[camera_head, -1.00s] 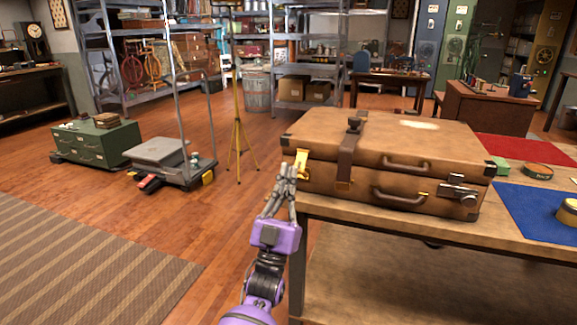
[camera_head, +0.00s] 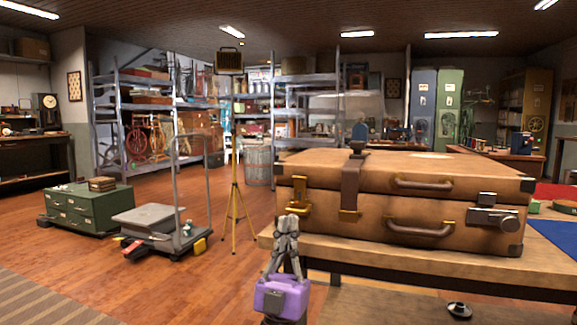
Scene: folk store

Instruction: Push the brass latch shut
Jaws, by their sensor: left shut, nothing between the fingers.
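A brown leather suitcase (camera_head: 420,208) lies flat on a wooden table. The brass latch (camera_head: 300,194) is on the left part of its front face, across the seam between lid and base. It is small here, and I cannot tell whether it is fully closed. My left gripper (camera_head: 289,220) points upward with its fingers shut and empty. Its tips are just below the latch in the picture, in front of the table's left end; I cannot tell whether they touch the case. My right gripper is not in view.
A leather strap (camera_head: 350,186), two handles and a silver latch (camera_head: 497,214) are also on the suitcase. The table edge (camera_head: 400,262) runs below it. A yellow tripod (camera_head: 235,185), cart (camera_head: 165,225) and green cabinet (camera_head: 85,210) stand left, with open floor between.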

